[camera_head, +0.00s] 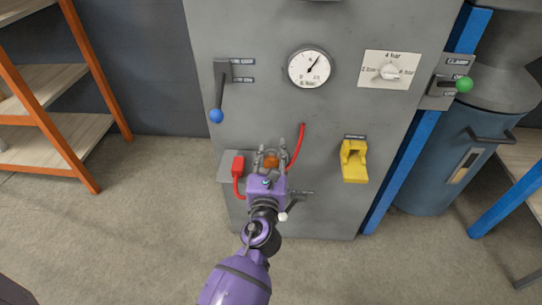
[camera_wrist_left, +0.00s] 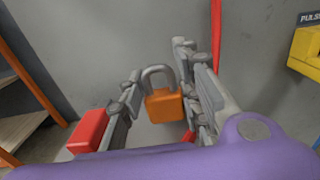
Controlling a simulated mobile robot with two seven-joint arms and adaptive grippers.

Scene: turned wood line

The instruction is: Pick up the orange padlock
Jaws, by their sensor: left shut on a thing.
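The orange padlock (camera_head: 271,161) has a square orange body and a grey shackle that points up in the left wrist view (camera_wrist_left: 165,106). It sits between the two fingers of my left gripper (camera_head: 271,150), in front of the lower part of the grey cabinet. My left gripper is shut on the padlock. In the head view the fingers and wrist hide part of the padlock. I cannot tell whether it touches the cabinet. My right gripper is not in view.
A red block (camera_head: 238,166) with a red cable is close left of the gripper. The grey cabinet (camera_head: 265,110) carries a blue-knobbed lever (camera_head: 217,115), a gauge (camera_head: 310,68) and a yellow pedal-like part (camera_head: 354,161). Orange-framed shelving (camera_head: 85,75) stands left; floor between is clear.

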